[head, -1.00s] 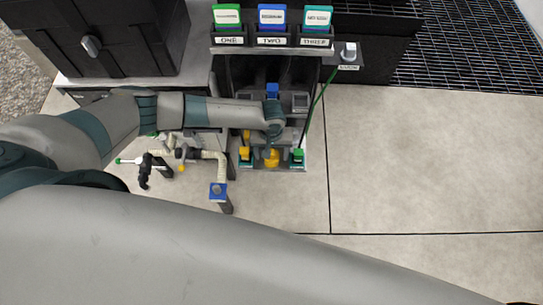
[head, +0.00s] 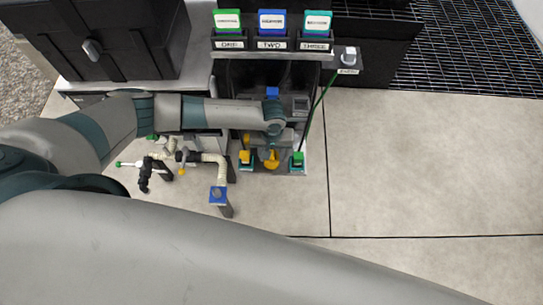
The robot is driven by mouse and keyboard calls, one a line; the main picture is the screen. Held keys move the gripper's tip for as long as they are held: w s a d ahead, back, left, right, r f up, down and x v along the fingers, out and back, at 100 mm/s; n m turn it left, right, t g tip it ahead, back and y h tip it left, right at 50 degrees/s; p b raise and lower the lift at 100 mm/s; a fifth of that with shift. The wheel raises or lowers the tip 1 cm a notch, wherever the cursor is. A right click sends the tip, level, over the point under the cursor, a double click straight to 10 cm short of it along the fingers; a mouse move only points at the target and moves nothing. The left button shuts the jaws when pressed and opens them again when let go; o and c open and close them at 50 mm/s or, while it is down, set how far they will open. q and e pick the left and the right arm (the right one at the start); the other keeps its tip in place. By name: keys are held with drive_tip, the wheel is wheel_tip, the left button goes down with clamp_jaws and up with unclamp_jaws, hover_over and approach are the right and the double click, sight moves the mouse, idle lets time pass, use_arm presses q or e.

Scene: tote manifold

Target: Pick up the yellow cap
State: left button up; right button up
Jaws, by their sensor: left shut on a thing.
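The yellow cap (head: 272,163) shows at the front middle of the dark station below the labelled bins. My left gripper (head: 272,149) points down at it from the end of my left arm and is shut on it. The fingers are small, and the wrist hides part of them and the back of the cap. I cannot tell whether the cap is clear of the surface below. My right gripper is not in view.
A yellow-topped block (head: 245,157) and a green-topped block (head: 297,159) stand on either side of the cap. A beige pipe assembly (head: 213,158) with a blue-topped post (head: 218,194) is to the left. A green cable (head: 318,103) hangs at right. The floor at right is clear.

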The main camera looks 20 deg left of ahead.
use_arm(q)
wheel_tip(320, 180, up, 8)
drive_tip(key=shift+r+p, duration=0.15)
drive_tip(key=shift+p, duration=0.15)
idle(0.7)
